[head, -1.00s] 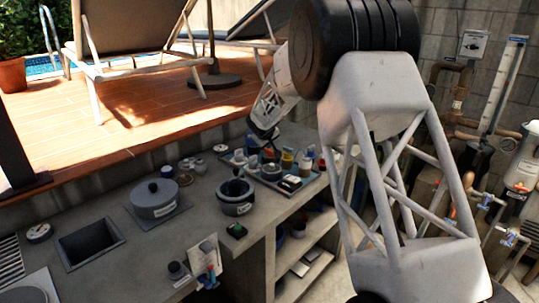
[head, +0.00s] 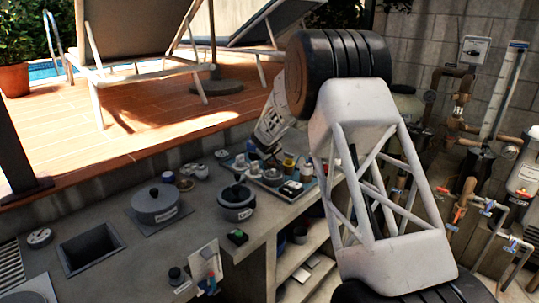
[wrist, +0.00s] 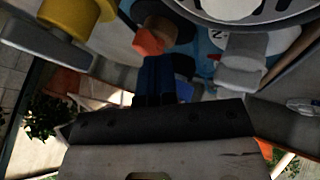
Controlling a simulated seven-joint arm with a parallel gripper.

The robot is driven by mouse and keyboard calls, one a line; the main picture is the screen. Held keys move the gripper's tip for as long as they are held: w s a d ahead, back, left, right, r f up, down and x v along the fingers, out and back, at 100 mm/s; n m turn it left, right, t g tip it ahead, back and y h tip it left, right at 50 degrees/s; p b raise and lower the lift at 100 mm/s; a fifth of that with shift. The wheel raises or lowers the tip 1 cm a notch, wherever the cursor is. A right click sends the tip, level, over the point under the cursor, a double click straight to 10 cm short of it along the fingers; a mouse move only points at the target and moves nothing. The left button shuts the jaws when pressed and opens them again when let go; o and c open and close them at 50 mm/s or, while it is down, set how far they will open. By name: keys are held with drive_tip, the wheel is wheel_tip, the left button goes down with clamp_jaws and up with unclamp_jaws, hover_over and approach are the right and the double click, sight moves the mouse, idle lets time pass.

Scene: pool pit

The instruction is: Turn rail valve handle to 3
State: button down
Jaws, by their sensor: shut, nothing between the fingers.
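I cannot tell for certain which fitting is the rail valve handle, and no number 3 is readable. A small valve with a blue handle (head: 210,285) stands by a pale plate at the counter's front edge. Other blue handles (head: 487,208) sit on pipes at the right, beside an orange-red handle (head: 458,214). My gripper (head: 268,150) is over the back of the counter, near the tray of small items and apart from these valves. In the wrist view, its dark fingers (wrist: 155,75) are together with nothing visible between them.
A tray (head: 317,183) of several small items lies at the counter's back right. A lidded pot (head: 155,203), a smaller dark pot (head: 237,203) and a sink opening (head: 92,246) occupy the counter. Pipes and a white tank (head: 525,172) stand at the right.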

drive_tip(key=shift+x, duration=1.35)
drive_tip(key=shift+d, duration=0.1)
drive_tip(key=shift+w+d+r, duration=0.1)
drive_tip(key=shift+w+d, duration=0.1)
drive_tip(key=shift+d, duration=0.25)
drive_tip(key=shift+w+d+r, duration=0.1)
drive_tip(key=shift+w+d, duration=0.1)
drive_tip(key=shift+d, duration=0.25)
drive_tip(key=shift+w, duration=0.1)
drive_tip(key=shift+a, duration=0.75)
idle(0.4)
